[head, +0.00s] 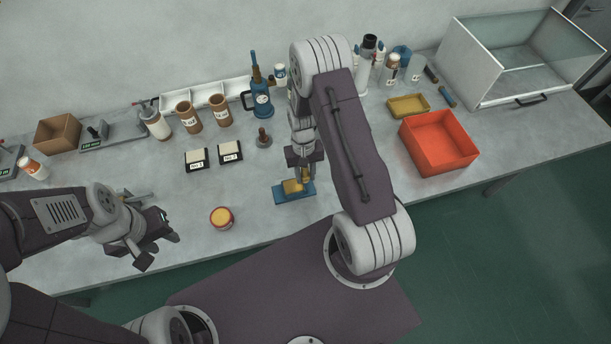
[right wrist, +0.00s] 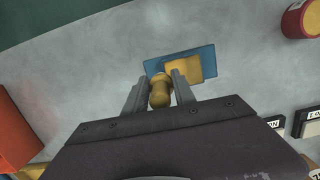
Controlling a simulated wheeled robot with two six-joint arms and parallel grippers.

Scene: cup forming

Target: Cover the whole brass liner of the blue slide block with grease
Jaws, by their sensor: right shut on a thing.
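The blue slide block (head: 282,196) lies on the bench in front of me, and it also shows in the right wrist view (right wrist: 155,66). A yellow-brass patch, its liner (right wrist: 203,64), covers part of its top; I cannot tell grease from bare brass. My right gripper (head: 304,173) is shut on a tool with a yellowish, rounded handle (right wrist: 160,94), just over the block. The tool's working end is hidden, so contact with the liner cannot be told. A red-sided tin (head: 222,218) with a yellow top stands left of the block. My left gripper (head: 160,250) is open and empty over the front left of the bench.
Two black-and-white labelled boxes (head: 230,151) and a small dark weight-like piece (head: 264,138) stand behind the block. Brown jars (head: 189,117) and a blue pump can (head: 261,100) stand further back. A red bin (head: 438,142) is at right. Bench around the tin is clear.

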